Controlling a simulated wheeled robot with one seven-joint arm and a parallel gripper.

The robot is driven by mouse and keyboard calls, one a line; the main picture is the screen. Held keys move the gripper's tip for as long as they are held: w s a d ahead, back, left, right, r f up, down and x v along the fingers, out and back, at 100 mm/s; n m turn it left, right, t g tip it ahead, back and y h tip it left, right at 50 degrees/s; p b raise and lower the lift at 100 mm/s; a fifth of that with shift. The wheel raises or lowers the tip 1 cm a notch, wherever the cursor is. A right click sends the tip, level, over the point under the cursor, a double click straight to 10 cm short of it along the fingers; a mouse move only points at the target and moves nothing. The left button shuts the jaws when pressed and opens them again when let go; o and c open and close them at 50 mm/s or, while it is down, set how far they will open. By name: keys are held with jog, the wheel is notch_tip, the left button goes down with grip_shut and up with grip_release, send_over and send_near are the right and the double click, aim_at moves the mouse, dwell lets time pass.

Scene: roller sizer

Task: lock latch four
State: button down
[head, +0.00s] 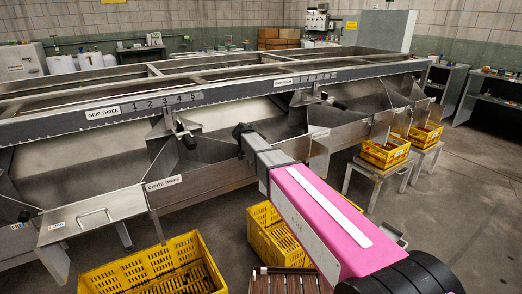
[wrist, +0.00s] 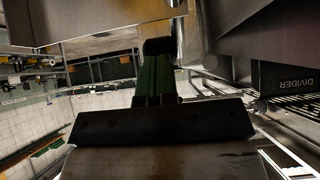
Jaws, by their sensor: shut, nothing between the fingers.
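No label reading "latch four" is legible. A latch with a black handle (head: 334,103) hangs under the sizer's rail, right of my gripper, below a grip label (head: 283,82) too small to read surely. Another black-handled latch (head: 186,136) sits to the left, below the GRIP THREE label (head: 103,112). My gripper (head: 241,130) is at the end of my pink arm, in front of the chutes between these two latches. In the wrist view my gripper (wrist: 158,48) has its dark fingers together, with nothing held. Whether it touches metal there cannot be told.
The CHUTE THREE panel (head: 164,183) and other steel chute walls stand close around my gripper. A DIVIDER plate (wrist: 292,82) is at right in the wrist view. Yellow crates (head: 155,265) stand below, and a yellow crate (head: 385,153) sits on a stool. Floor at right is clear.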

jog(key=d+f+g+y, duration=0.1)
jog(key=w+d+f+g+y, duration=0.1)
jog(key=y, duration=0.1)
jog(key=shift+w+f, duration=0.1)
jog(key=shift+w, duration=0.1)
jog(key=shift+w+d+f, duration=0.1)
jog(key=shift+d+f, duration=0.05)
jog(key=shift+f, duration=0.4)
dwell(0.4)
